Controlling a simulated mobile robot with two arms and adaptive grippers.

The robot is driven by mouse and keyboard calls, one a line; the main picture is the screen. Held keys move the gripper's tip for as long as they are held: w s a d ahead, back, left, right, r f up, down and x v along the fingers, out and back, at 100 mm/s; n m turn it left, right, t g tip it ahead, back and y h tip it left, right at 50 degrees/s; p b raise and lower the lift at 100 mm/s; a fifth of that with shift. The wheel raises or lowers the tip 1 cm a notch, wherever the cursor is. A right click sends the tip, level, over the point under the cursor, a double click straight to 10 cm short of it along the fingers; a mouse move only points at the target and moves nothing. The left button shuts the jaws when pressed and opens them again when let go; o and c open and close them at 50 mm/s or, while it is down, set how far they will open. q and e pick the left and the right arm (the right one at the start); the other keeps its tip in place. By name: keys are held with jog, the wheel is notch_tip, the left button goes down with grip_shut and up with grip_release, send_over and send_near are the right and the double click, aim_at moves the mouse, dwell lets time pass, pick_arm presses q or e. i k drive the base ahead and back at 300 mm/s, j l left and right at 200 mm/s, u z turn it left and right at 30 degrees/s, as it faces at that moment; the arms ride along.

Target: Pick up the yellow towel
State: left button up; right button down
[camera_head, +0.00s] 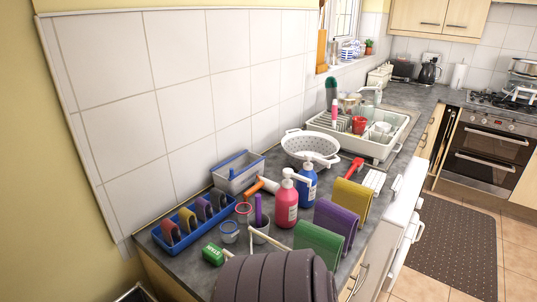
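The yellow towel (350,200) stands folded near the front edge of the grey counter. It is the farthest of a row of three, behind a purple towel (336,229) and a green towel (318,246). The purple towel partly overlaps its near side in the picture. A red-handled thing (355,168) lies just beyond it, and a blue pump bottle (307,187) stands to its left. Neither of my grippers shows in the head view, so whether they are open or shut is hidden.
A pink pump bottle (286,204), a blue caddy (182,239) and a white colander (310,148) stand left of the towels. A white sink (398,138) with dishes is beyond. A dark ribbed object (272,278) fills the bottom foreground. The floor mat (447,240) is clear.

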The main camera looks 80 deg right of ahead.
aim_at(357, 198)
jog(key=k+z, duration=0.15)
jog(key=z, duration=0.3)
jog(key=k+z, duration=0.1)
jog(key=z, duration=0.4)
jog(key=k+l+z, duration=0.15)
jog(key=z, duration=0.3)
